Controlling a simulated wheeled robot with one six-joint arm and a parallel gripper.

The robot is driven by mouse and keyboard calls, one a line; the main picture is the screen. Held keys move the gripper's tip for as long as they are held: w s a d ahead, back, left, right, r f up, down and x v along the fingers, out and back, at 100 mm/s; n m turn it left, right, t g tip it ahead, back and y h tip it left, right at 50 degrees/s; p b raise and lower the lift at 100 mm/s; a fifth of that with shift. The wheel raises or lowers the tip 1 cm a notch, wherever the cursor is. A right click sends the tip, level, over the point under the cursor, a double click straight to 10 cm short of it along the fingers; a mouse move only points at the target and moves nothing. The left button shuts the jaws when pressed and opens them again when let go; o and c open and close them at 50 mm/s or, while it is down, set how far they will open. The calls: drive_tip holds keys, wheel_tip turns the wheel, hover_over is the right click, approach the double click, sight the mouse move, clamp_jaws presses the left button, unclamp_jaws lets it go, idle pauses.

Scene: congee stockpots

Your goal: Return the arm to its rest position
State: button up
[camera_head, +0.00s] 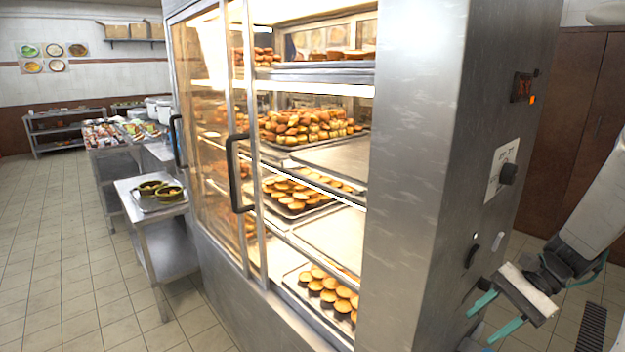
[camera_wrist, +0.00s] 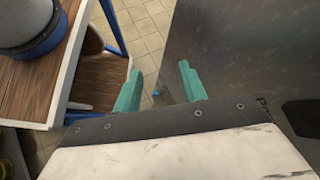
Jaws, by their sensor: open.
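My gripper (camera_head: 487,317) is at the lower right in the head view, beside the control side of the steel display cabinet (camera_head: 420,150). Its two teal fingers are spread apart with nothing between them. In the wrist view the open fingers of my gripper (camera_wrist: 160,88) point down over tiled floor. My arm comes down from the right edge of the head view. The cabinet's grey side panel (camera_wrist: 225,50) is just right of the fingers in the wrist view; I cannot tell whether they touch it.
A wooden-topped table (camera_wrist: 100,75) with a blue-banded pot (camera_wrist: 35,30) stands left in the wrist view. Trays of pastries (camera_head: 310,125) fill the cabinet. A small steel table (camera_head: 155,215) holds a tray of food. Open tiled floor (camera_head: 50,240) lies at left.

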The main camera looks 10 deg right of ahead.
drive_tip(key=s+a+r+n+t+h, duration=0.1)
drive_tip(key=s+a+r+n+h, duration=0.9)
drive_tip(key=s+a+r+n, duration=0.2)
drive_tip(key=shift+s+a+r+n+t, duration=0.3)
drive_tip(key=shift+a+r+n, duration=0.55)
drive_tip(key=shift+a, duration=0.2)
